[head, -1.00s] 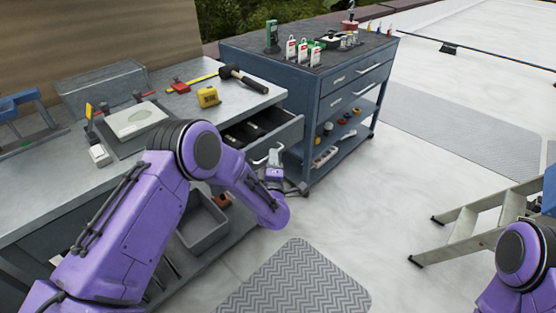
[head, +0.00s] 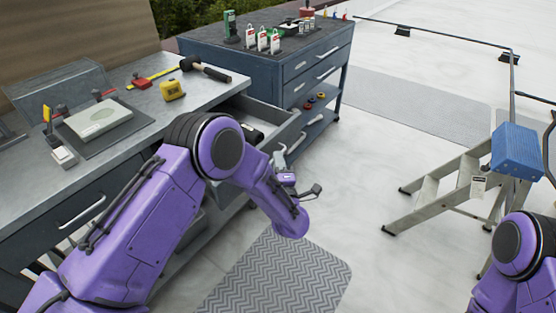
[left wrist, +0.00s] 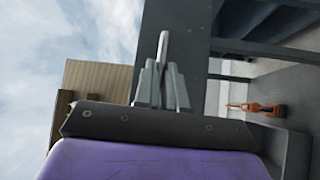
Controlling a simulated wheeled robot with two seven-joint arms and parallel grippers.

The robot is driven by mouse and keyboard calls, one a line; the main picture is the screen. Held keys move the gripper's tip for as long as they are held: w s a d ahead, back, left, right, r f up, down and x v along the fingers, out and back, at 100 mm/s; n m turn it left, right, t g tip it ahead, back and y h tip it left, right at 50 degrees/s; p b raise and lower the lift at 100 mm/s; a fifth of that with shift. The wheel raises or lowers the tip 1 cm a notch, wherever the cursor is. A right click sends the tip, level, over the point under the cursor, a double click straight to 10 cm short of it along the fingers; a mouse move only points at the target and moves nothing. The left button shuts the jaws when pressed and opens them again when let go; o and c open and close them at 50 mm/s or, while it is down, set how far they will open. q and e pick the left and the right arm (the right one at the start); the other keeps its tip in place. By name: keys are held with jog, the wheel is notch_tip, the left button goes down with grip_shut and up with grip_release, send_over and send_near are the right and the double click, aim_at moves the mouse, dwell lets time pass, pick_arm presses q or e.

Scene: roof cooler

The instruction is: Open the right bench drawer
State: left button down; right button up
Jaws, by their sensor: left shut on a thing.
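The right bench drawer (head: 286,123) stands pulled well out of the grey workbench (head: 130,140), with dark items inside. My left gripper (head: 283,167) is at the handle on the drawer front, and my purple left arm hides part of the drawer. In the left wrist view the fingers (left wrist: 161,84) are closed around a light bar, the drawer handle (left wrist: 163,47). The left bench drawer (head: 85,210) is shut. My right gripper is out of view; only part of that arm shows at lower right.
A blue tool cabinet (head: 290,62) stands close behind the open drawer. A stepladder (head: 450,190) with a blue box (head: 517,150) stands at right. A grey mat (head: 280,275) lies before the bench. The floor between mat and ladder is clear.

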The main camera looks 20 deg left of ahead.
pick_arm(q)
jog(key=shift+s+f, duration=0.1)
jog(key=c, duration=1.2)
grip_release()
jog(key=b+v, duration=0.1)
jog(key=v, duration=0.9)
jog(key=shift+s, duration=0.25)
